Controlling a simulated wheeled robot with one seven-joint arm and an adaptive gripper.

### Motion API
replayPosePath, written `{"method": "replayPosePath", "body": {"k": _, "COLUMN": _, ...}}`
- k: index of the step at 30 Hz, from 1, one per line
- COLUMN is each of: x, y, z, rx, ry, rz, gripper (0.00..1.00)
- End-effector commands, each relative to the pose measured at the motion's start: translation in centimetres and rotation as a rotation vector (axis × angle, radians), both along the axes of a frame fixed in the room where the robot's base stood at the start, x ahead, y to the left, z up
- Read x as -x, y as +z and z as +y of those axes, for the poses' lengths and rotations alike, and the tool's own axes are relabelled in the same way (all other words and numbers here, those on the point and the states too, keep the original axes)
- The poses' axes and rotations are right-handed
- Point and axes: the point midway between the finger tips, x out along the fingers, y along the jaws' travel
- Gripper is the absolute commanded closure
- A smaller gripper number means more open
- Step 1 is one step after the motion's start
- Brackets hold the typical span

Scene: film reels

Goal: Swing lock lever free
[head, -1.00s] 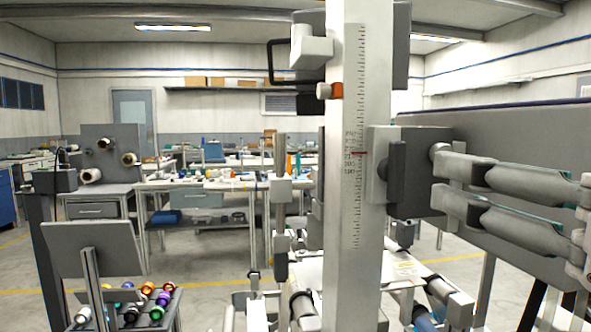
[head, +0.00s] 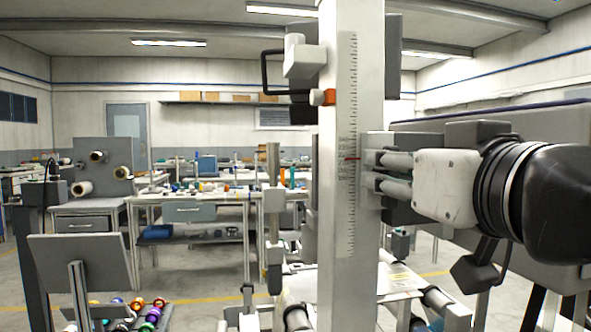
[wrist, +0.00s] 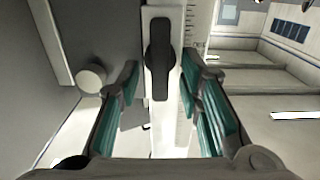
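The lock lever (wrist: 160,58) appears to be the dark upright handle with rounded ends, on the pale block of the column. In the wrist view it stands upright between and ahead of the two fingers, closer to the left one's line than the ruler. My gripper (wrist: 159,85) is open, with teal pads either side and a clear gap around the lever. In the head view my gripper (head: 378,172) points left at the block on the column (head: 347,220); the gripper covers the lever there. I cannot tell how far the fingertips are from it.
A large grey panel (head: 550,130) stands behind my arm. A round pale knob (wrist: 92,78) sits near the left finger. A tilted grey board (head: 80,262) is at lower left.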

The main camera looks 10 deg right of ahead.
Motion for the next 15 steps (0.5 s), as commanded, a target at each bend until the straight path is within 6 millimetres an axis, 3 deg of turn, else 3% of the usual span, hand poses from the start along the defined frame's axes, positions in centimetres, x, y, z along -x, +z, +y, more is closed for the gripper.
{"method": "replayPosePath", "body": {"k": 6, "x": -0.03, "y": 0.02, "z": 0.0, "rx": 0.0, "ry": 0.0, "rz": 0.0, "gripper": 0.67}}
{"method": "replayPosePath", "body": {"k": 7, "x": -0.02, "y": 0.02, "z": 0.0, "rx": 0.0, "ry": 0.0, "rz": 0.0, "gripper": 0.69}}
{"method": "replayPosePath", "body": {"k": 11, "x": -0.01, "y": 0.02, "z": 0.0, "rx": 0.0, "ry": 0.0, "rz": 0.0, "gripper": 0.98}}
{"method": "replayPosePath", "body": {"k": 15, "x": -0.01, "y": 0.01, "z": 0.0, "rx": 0.0, "ry": 0.0, "rz": 0.0, "gripper": 1.0}}
